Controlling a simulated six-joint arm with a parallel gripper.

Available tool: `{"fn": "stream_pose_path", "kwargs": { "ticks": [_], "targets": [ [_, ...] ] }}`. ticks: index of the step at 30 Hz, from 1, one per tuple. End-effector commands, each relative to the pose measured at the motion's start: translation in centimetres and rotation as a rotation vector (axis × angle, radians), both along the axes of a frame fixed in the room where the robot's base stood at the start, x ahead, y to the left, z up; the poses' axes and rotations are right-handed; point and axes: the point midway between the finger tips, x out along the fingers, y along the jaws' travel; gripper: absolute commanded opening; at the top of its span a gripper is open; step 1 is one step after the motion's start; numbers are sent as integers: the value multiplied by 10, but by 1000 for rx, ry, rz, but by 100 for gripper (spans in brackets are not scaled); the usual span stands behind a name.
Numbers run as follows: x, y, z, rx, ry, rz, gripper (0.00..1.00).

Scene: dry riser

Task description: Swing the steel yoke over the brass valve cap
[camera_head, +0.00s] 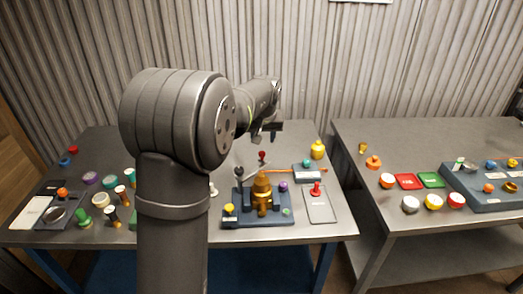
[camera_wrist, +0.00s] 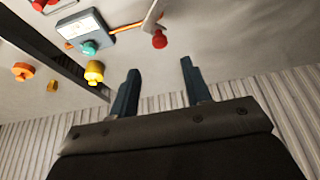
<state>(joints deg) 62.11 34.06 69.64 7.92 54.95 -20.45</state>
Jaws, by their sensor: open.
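The brass valve cap (camera_head: 262,184) stands upright on a dark blue base plate (camera_head: 285,217) at the front of the left table. A red ball knob (camera_head: 262,155) shows just behind the cap. In the wrist view the red knob (camera_wrist: 159,39) sits at the end of a flat grey steel bar (camera_wrist: 152,14), which looks like part of the yoke; the rest is out of view or hidden. My gripper (camera_head: 265,136) is above and behind the cap. In the wrist view its two fingers (camera_wrist: 160,65) are apart and empty, with the red knob beyond the gap.
A grey plate with a red knob (camera_head: 318,203) lies at the right front. Several coloured knobs and caps cover the left side. The right table (camera_head: 380,220) holds more parts.

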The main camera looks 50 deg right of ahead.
Motion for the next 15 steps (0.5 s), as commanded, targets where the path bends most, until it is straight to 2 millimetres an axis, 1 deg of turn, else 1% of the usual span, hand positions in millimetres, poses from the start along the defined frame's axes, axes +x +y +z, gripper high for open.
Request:
{"fn": "stream_pose_path", "kwargs": {
  "ticks": [1, 6, 9, 15],
  "targets": [
    [3, -3, -13, 4, 2, 1, 44],
    [12, -12, -44, 3, 2, 0, 44],
    [17, -17, -59, 1, 1, 0, 44],
    [22, -22, -75, -1, 1, 0, 44]
  ]
}}
